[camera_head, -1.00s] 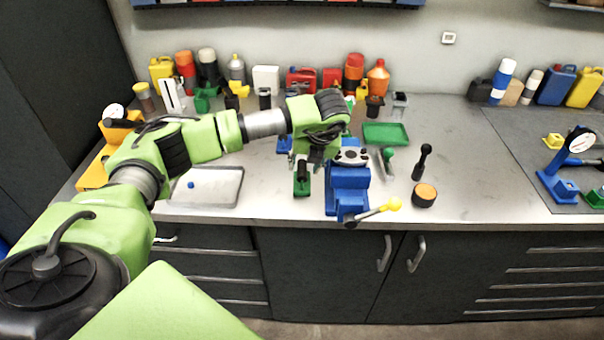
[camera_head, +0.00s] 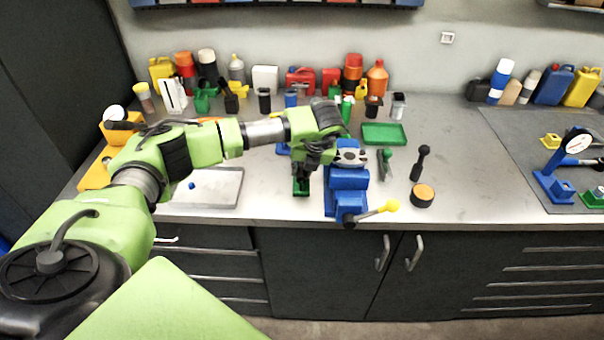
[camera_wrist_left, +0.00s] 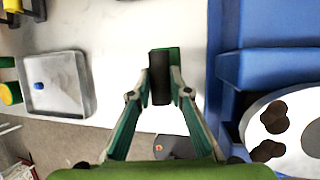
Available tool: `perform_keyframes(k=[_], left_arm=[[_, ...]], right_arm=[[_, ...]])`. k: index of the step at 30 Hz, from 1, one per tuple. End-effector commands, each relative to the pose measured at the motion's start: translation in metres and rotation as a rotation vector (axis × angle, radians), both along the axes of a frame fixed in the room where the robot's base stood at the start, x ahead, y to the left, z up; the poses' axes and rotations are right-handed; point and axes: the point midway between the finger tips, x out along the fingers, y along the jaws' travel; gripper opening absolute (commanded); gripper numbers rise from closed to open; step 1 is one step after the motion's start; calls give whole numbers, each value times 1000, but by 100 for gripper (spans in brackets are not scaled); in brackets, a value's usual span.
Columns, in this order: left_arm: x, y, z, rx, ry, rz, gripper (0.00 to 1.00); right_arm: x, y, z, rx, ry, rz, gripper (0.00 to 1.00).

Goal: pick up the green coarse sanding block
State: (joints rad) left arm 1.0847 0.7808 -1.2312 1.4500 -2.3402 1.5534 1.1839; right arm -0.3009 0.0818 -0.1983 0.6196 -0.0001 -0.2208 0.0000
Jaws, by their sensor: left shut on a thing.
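The green sanding block (camera_head: 301,188) with a black grip stands on the bench, left of the blue vise (camera_head: 347,190). In the left wrist view its black grip (camera_wrist_left: 160,78) sits between the fingertips, with the green part (camera_wrist_left: 175,57) behind it. My left gripper (camera_head: 303,172) reaches down over the block from above and is shut on its black grip. The gripper and wrist hide most of the block's top in the head view. My right gripper is not in view.
The vise stands close to the right of the block, with a yellow-knobbed handle (camera_head: 390,206) in front. A grey tray (camera_head: 225,196) lies to the left. A green tray (camera_head: 384,134) and several bottles stand behind. The bench's front edge is near.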

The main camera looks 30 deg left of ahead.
Motion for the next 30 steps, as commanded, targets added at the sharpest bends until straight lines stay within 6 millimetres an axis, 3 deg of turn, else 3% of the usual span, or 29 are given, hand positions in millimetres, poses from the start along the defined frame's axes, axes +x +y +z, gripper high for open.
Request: perform_keyframes(k=[5, 9, 11, 18, 24, 26, 30], left_arm=[[2, 0, 10, -1, -5, 0, 0], [2, 0, 30, 0, -7, -1, 0], [-6, -1, 37, -1, -5, -1, 0], [-51, -8, 89, 2, -10, -5, 0], [-96, -16, 107, 2, -7, -3, 0], [-107, -17, 120, 5, -8, -2, 0], [-125, -21, 127, 2, -5, -2, 0]], right_arm=[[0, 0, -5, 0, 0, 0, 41], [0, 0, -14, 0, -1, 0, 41], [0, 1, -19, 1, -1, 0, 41], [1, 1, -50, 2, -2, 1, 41], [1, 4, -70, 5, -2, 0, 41], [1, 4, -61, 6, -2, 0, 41], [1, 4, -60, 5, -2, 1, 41]])
